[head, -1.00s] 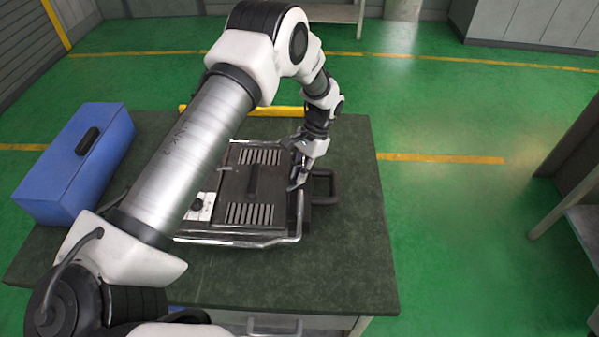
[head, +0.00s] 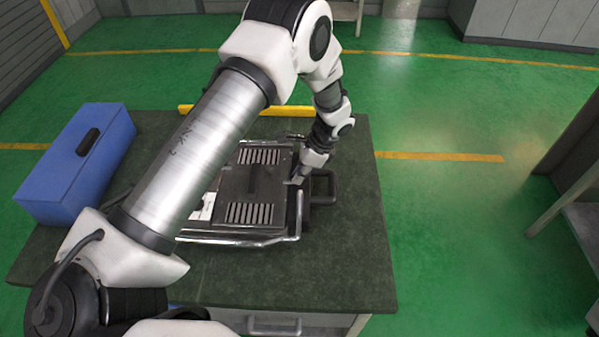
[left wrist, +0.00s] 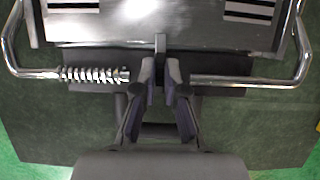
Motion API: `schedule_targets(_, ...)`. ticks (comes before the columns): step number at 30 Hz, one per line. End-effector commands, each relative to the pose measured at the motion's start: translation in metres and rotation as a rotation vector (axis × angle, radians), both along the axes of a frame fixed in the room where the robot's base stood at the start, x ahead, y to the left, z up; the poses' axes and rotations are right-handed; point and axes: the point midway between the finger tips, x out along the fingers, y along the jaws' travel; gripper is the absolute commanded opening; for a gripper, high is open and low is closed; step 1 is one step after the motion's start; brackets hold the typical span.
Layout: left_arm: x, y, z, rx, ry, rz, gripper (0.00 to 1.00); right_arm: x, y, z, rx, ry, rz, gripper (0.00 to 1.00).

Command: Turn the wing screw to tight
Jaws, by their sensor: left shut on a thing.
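The heating element (head: 262,199) is a dark slotted unit with chrome side bars, lying on the dark green tabletop (head: 345,265). My left gripper (head: 297,180) is at its right edge, beside a black handle (head: 330,188). In the left wrist view the two fingers of my left gripper (left wrist: 161,72) are drawn close together at the unit's edge. A small grey upright tab (left wrist: 160,42), apparently the wing screw, shows just beyond the fingertips and between them; the fingers hide the rest. My right gripper does not show.
A blue box (head: 78,163) stands at the left of the table. A coiled spring (left wrist: 92,75) sits on the chrome bar left of the fingers. The table's right and front parts are clear. Grey shelving (head: 575,200) stands at the far right.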

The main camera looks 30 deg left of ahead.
Motion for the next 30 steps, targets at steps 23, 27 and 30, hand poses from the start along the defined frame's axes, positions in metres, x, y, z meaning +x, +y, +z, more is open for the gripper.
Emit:
schedule_targets(23,-0.0005,-0.0001,-0.0004,0.000,0.001,-0.028,0.35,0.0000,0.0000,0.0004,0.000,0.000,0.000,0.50)
schedule_targets(27,-0.0002,-0.0003,0.0003,0.000,0.000,-0.027,0.35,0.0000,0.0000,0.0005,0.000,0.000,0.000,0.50)
schedule_targets(30,0.0017,-0.0021,0.0066,0.001,-0.001,-0.028,0.35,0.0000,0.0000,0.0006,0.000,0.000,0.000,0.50)
